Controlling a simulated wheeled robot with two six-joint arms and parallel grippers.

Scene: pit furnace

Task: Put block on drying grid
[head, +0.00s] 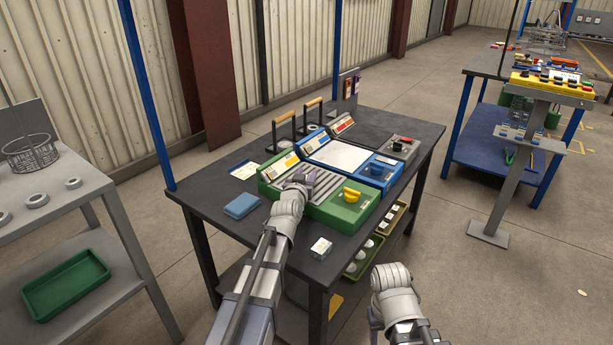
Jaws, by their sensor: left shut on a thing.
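My left gripper (299,181) reaches over the left part of a green unit (343,214) on the dark table. This unit has a grid of grey slats (327,187) on top. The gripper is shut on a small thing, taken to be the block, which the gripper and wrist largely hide. I cannot tell whether it touches the slats. My right arm is low in the picture, in front of the table; its gripper's jaws cannot be made out.
A blue unit with a white plate (340,155) adjoins the green one. A blue pad (241,205) and a small white box (320,248) lie on the dark table (215,192). Two wooden-handled tools (283,130) stand behind. A grey bench (75,196) is at left.

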